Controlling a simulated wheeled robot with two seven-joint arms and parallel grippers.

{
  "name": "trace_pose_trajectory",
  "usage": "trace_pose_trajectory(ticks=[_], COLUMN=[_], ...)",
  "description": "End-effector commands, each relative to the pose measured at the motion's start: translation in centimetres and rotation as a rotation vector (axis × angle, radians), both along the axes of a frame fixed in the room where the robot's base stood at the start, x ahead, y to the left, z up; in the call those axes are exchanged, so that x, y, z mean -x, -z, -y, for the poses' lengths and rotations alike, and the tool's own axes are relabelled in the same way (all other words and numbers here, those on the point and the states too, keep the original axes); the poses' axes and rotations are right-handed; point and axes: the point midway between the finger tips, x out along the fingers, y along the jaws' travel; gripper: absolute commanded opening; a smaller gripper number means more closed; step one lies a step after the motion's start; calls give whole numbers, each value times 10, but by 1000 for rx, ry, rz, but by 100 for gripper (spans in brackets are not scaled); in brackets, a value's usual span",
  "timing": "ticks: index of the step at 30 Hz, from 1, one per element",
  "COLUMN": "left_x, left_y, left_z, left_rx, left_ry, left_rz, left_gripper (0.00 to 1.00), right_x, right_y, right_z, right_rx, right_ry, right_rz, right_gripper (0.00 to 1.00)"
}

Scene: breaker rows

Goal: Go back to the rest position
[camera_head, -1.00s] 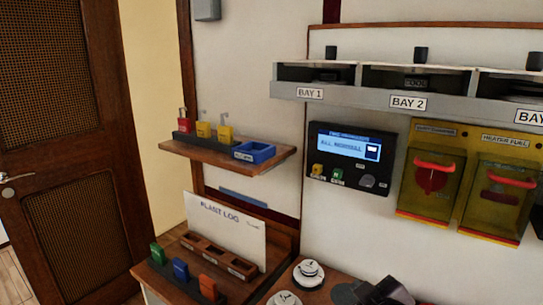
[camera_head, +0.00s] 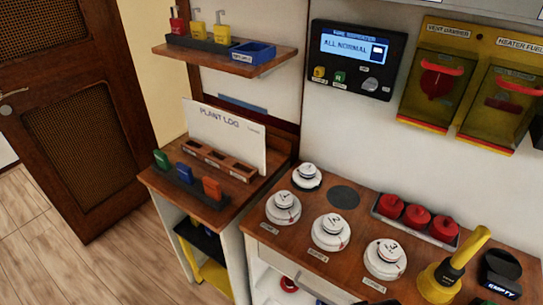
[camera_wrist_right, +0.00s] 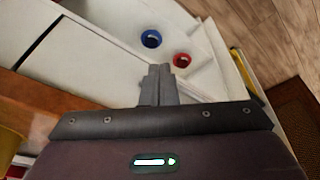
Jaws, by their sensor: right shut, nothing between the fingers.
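My right gripper (camera_wrist_right: 160,80) shows in the right wrist view with its two fingers shut together and nothing between them. It points over a pale cabinet surface, apart from the blue ring (camera_wrist_right: 151,38) and red ring (camera_wrist_right: 182,60) there. My left gripper is in neither current view. The head view shows no clear gripper; a small dark shape lies at its bottom edge, too cut off to identify.
The wooden counter (camera_head: 258,228) holds several white dials, red knobs in a tray (camera_head: 418,219) and a yellow-handled device (camera_head: 455,268). A wall panel (camera_head: 352,60) reads "ALL NORMAL". A shelf (camera_head: 270,64) juts out left of it. Floor (camera_head: 110,265) is clear at left.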

Motion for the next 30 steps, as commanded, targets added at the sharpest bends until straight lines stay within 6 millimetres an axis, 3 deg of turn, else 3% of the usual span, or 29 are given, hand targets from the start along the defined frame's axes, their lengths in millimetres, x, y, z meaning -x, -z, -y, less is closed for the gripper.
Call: trace_pose_trajectory(ticks=[5,8,12,18,24,30], left_x=[0,1,2,2,2,3], left_y=[0,0,0,0,0,0], left_z=[0,0,0,0,0,0], left_rx=[0,0,0,0,0,0], left_ry=[0,0,0,1,1,1], left_rz=[0,-1,-3,-3,-4,-4], left_gripper=[41,41,41,41,41,41], right_x=[4,17,50,123,197,231], right_y=[84,142,222,313,364,378], right_z=[-1,1,5,17,31,38], right_rx=[3,5,8,14,20,22], right_ry=[-5,-10,-16,-27,-34,-39], right_rz=[-36,-57,-89,-133,-167,-178], right_gripper=[0,0,0,0,0,0])
